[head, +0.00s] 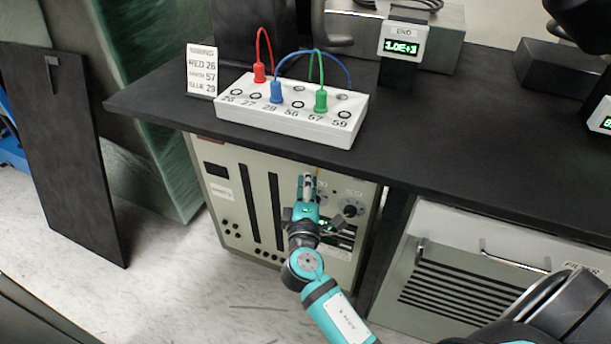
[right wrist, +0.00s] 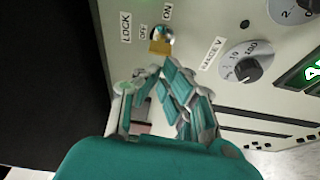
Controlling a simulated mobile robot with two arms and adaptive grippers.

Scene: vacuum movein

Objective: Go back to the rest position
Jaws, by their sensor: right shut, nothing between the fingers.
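My right gripper (head: 307,182) is shut and empty in front of the beige control cabinet (head: 235,212) under the table. Its teal and grey fingers also show in the right wrist view (right wrist: 158,80). They point at a small brass-coloured piece (right wrist: 160,46) below a round metal part, between the labels LOCK, OFF and ON. The fingertips are close to this piece; I cannot tell whether they touch it. A dial labelled RANGE V (right wrist: 246,62) is just right of the fingers. My left gripper is not in view.
The black table (head: 440,140) overhangs the cabinet. On it stand a white socket box (head: 300,125) with red, blue and green plugs, a wiring card (head: 201,72) and a green-lit display (head: 402,47). A black panel (head: 65,150) leans at left; floor (head: 170,270) is open there.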

